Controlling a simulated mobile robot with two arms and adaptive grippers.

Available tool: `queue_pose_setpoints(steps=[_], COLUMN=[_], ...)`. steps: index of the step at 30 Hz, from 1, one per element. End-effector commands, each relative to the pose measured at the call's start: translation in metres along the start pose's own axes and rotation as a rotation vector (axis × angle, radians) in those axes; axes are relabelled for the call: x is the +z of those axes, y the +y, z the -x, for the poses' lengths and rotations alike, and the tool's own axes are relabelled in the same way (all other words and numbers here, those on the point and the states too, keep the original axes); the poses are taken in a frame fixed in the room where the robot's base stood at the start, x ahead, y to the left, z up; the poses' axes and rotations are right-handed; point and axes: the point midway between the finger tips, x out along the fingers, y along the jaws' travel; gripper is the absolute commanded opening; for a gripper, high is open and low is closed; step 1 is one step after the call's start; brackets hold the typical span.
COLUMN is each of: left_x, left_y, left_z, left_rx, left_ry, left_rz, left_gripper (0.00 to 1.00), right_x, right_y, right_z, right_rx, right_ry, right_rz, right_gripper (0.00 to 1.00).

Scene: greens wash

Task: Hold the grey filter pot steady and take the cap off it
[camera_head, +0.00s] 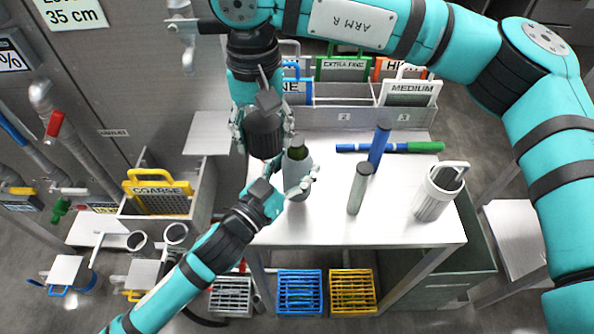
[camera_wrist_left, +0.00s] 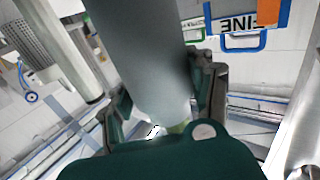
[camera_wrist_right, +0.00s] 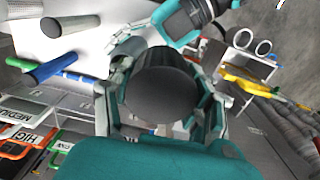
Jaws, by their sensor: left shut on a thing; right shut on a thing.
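The grey filter pot (camera_head: 291,168) stands upright near the left side of the white table, with its dark neck showing. My left gripper (camera_head: 283,193) is shut around its side; the grey wall of the pot (camera_wrist_left: 148,65) fills the space between the fingers in the left wrist view. My right gripper (camera_head: 263,122) is shut on the dark round cap (camera_head: 263,137), up and to the left of the pot's top in the head view. The cap (camera_wrist_right: 162,88) appears between the fingers in the right wrist view and looks apart from the pot.
Labelled sieves stand in a rack behind. A yellow COARSE sieve (camera_head: 158,192) sits in a left-hand bin.

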Motion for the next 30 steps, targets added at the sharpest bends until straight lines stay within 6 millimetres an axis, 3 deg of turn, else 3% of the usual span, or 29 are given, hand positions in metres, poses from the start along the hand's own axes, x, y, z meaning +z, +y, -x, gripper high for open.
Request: queue_pose_setpoints(steps=[8, 20, 21, 26, 30], left_x=[0.032, 0.038, 0.039, 0.038, 0.038], left_y=[0.001, 0.0, 0.0, 0.0, 0.0], left_z=[-0.001, -0.001, -0.001, 0.0, 0.0], left_rx=[0.0, 0.001, 0.0, 0.001, 0.001], left_ry=[0.0, 0.001, -0.001, -0.001, -0.001], left_rz=[0.001, 0.0, 0.0, 0.0, 0.0], left_gripper=[0.0, 0.0, 0.58, 0.79, 0.79], right_x=[0.0, 0.0, 0.0, 0.0, 0.0], right_y=[0.0, 0.0, 0.0, 0.0, 0.0], right_z=[0.0, -0.002, -0.002, -0.001, -0.001], right_rx=[0.0, 0.0, 0.0, 0.0, 0.0], right_ry=[0.0, 0.0, 0.0, 0.0, 0.0], right_rz=[0.0, 0.0, 0.0, 0.0, 0.0], right_gripper=[0.13, 0.13, 0.13, 0.13, 0.13])
